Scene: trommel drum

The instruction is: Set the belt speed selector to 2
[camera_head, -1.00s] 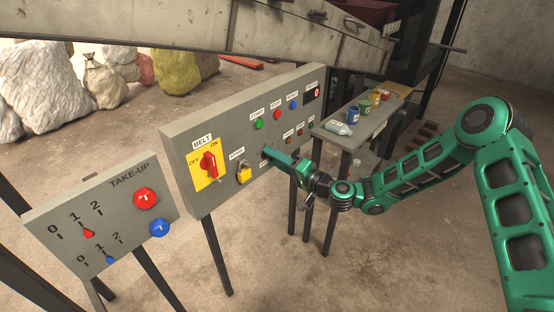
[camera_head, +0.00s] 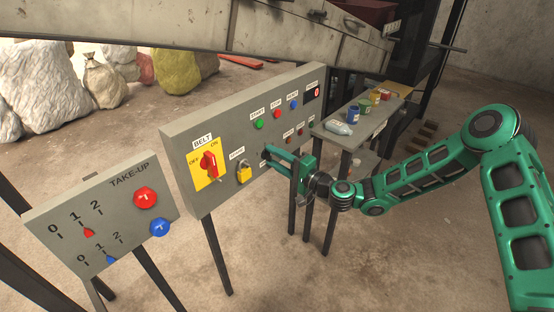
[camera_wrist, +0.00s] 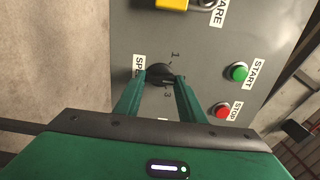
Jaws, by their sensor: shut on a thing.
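The belt speed selector is a black knob (camera_wrist: 159,73) on the grey control panel, beside a label partly hidden and reading "SP". The marks 1 and 3 show near it in the wrist view; the 2 cannot be made out. My gripper (camera_wrist: 160,84) has its two green fingers on either side of the knob, shut on it. In the head view my gripper (camera_head: 270,155) reaches the panel from the right, and its fingers mostly hide the knob. Which mark the knob points at is not clear.
The grey panel (camera_head: 180,145) also bears a red belt switch (camera_head: 208,164), a yellow padlock (camera_head: 243,173), a green start button (camera_head: 259,124) and a red stop button (camera_head: 277,114). A take-up panel (camera_head: 60,215) stands at left. A side table (camera_head: 335,137) holds bottles and cans.

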